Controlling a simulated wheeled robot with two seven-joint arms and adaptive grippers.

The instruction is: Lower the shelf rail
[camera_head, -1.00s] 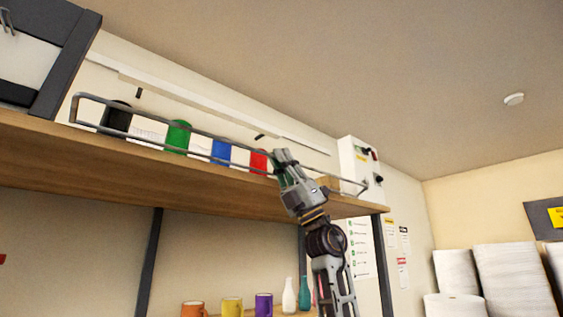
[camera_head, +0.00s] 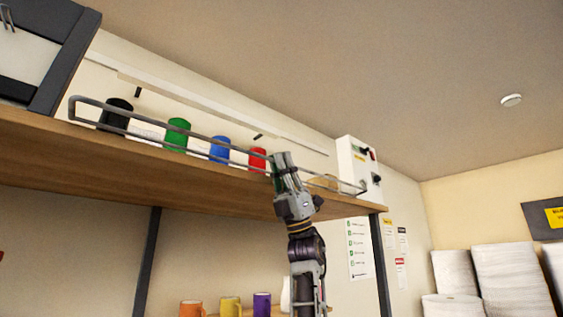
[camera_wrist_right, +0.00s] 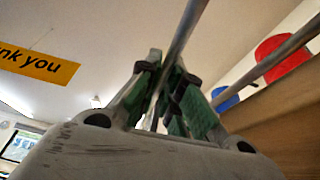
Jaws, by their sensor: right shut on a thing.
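The shelf rail (camera_head: 190,128) is a grey metal wire guard along the front edge of the high wooden shelf (camera_head: 120,156). It leans outward at the front of the shelf. My right gripper (camera_head: 284,160) reaches up from below and is shut on the rail's upper bar, right of the red cup. In the right wrist view, the bar (camera_wrist_right: 184,38) runs between the green-padded fingers (camera_wrist_right: 168,92). My left gripper is not in view.
Behind the rail stand a black cup (camera_head: 117,114), a green cup (camera_head: 177,132), a blue cup (camera_head: 220,148) and a red cup (camera_head: 257,158). A white control box (camera_head: 352,160) stands at the shelf's right end. Mugs (camera_head: 230,306) stand on a lower shelf.

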